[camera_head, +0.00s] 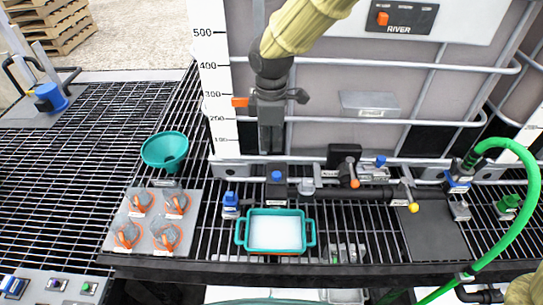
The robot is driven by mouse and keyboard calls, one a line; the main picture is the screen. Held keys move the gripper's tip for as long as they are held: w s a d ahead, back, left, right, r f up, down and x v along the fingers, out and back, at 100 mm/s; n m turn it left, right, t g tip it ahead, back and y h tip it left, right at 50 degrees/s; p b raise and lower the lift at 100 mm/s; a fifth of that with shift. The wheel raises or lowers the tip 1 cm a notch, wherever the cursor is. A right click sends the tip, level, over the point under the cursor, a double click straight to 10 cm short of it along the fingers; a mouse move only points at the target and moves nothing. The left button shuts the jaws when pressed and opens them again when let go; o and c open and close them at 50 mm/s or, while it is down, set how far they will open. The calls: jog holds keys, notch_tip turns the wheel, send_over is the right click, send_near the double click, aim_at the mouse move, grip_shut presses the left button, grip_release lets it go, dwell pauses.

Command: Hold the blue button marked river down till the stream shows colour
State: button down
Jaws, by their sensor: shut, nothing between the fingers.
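My gripper (271,150) points down in front of the tall tote, its fingers shut and empty. Just below it stands a dark block with a blue top (276,176) on the rack; I cannot tell whether they touch. Other blue-topped parts are a small one (230,198) to its left, one (381,160) to the right, and one (458,187) farther right. Their labels are too small to read. The word RIVER shows on a dark plate (401,17) with an orange switch, high on the tote. No coloured stream is visible.
A teal tray (241,232) with a white inside sits on the grating in front. A teal funnel (165,149) and a plate with several orange-rimmed knobs (157,193) are left. A black pipe (345,193) runs right; a green hose (534,180) curves down at far right.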

jog(key=shift+r, duration=1.15)
